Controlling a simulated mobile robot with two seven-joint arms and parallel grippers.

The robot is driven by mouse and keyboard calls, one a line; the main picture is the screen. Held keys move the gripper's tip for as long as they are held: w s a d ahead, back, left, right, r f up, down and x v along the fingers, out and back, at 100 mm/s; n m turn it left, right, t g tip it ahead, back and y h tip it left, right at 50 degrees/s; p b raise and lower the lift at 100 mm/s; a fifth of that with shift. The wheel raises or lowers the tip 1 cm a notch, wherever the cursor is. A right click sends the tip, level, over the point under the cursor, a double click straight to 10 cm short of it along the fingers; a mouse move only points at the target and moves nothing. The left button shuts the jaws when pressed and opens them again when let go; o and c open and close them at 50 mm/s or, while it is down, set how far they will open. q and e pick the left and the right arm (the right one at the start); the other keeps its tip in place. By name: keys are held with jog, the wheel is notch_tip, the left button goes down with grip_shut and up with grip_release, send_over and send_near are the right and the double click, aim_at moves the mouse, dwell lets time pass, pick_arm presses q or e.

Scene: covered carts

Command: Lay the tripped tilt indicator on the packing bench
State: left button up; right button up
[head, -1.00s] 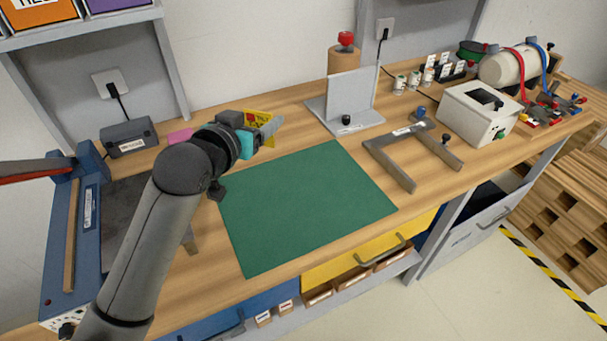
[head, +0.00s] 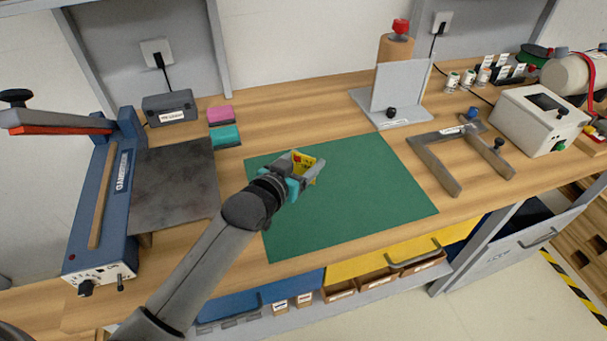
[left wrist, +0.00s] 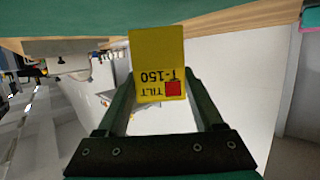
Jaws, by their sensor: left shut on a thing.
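The tilt indicator (head: 304,163) is a yellow card in my left gripper (head: 308,172), over the green mat (head: 360,190) on the packing bench (head: 262,112). In the left wrist view the indicator (left wrist: 157,55) reads "TILT T-150", upside down, with a red square. The left gripper (left wrist: 160,92) is shut on it, one finger at each side. The bench edge shows along the top of that view. I cannot tell the exact gap between card and mat. My right gripper is not in view.
A blue sealer (head: 110,190) with a dark plate stands at the left. Pink (head: 220,115) and teal (head: 225,137) blocks lie behind the mat. A grey angled stand (head: 400,90), a grey frame (head: 440,165) and a white box (head: 540,115) stand to the right. The mat's right part is clear.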

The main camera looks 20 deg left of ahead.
aim_at(303, 173)
pick_arm(q)
notch_tip(303, 173, down, 3)
jog(key=shift+f+b, duration=0.2)
jog(key=shift+b, duration=0.2)
jog(key=shift+f, duration=0.35)
jog(key=o, duration=1.3)
jog(key=shift+r, duration=0.1)
jog(key=shift+s+r, duration=0.1)
jog(key=shift+r, duration=0.3)
jog(key=p+v, duration=0.2)
jog(key=v, duration=0.9)
jog(key=shift+s, duration=0.4)
